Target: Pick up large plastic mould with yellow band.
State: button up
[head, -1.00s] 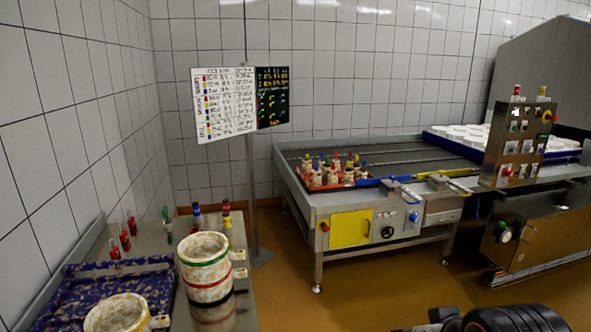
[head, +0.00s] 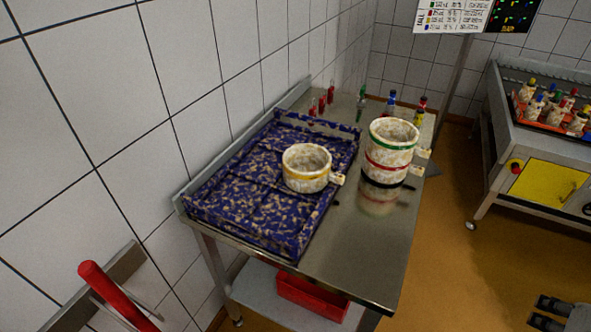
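The off-white, stained round mould with a yellow band (head: 306,181) stands upright with its open top up, on the right part of a purple speckled tray (head: 238,180). A pale tag with a dark tip sticks out from its right side. My gripper (head: 548,313) shows only in part at the lower right corner of the head view. Its two grey fingertips look apart, with nothing seen between them. It is far to the right of the mould, over the floor, and not touching it.
The steel table (head: 355,255) holds a taller mould stack with green and red bands (head: 388,160), right of the yellow-banded one. Small coloured items stand along its back. A red bin (head: 312,297) is on the lower shelf. The tiled wall is close on the left; open floor lies right.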

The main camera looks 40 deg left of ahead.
aim_at(307, 167)
jog(key=u, duration=1.45)
